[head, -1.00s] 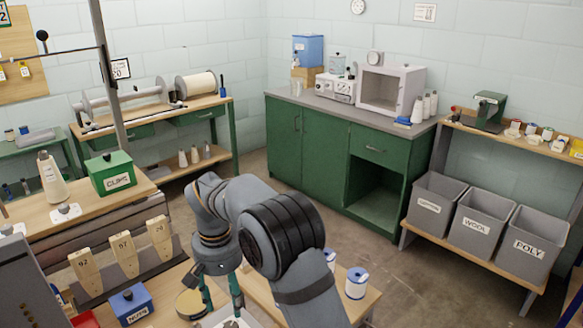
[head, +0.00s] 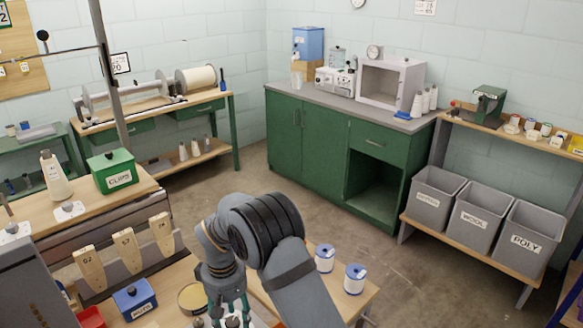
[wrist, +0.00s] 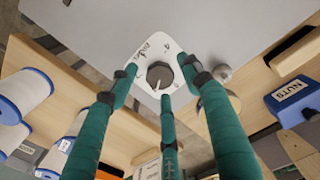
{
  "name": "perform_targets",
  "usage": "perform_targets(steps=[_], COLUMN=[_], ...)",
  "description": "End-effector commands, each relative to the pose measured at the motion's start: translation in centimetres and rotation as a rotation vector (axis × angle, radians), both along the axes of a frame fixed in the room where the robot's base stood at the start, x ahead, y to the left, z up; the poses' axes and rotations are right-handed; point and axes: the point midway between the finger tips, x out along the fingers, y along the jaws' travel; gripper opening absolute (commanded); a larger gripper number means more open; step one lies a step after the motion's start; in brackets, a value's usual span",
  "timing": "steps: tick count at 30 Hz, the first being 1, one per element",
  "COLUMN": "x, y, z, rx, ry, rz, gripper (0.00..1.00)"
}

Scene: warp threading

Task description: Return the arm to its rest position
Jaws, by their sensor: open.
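My arm reaches in from the bottom of the head view, bent over the near bench. My gripper (head: 228,308) points down at the bottom edge, its teal fingers partly cut off by the frame. In the wrist view my gripper (wrist: 161,78) has its teal fingers spread apart, with nothing held between them. Beyond the fingertips is a dark round knob (wrist: 160,75) on a white dial plate (wrist: 152,56) with numbers. The fingers frame the knob in this view; I cannot tell how far they are from it.
A blue nuts box (head: 135,300) and a round tin (head: 192,297) stand left of my gripper. Two white-and-blue spools (head: 355,279) stand right of my arm. Wooden tags (head: 126,251) hang at left. Floor (head: 300,215) is clear before the green cabinet (head: 313,150).

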Motion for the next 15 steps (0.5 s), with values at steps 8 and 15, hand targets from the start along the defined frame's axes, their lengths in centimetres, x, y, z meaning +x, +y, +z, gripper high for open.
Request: perform_targets(steps=[8,15], x=[-0.1,0.1], y=[0.0,0.1], z=[0.5,1.5], rx=[-0.002,0.002], ry=[0.003,-0.007], rz=[0.384,0.629], gripper=[0.48,0.48])
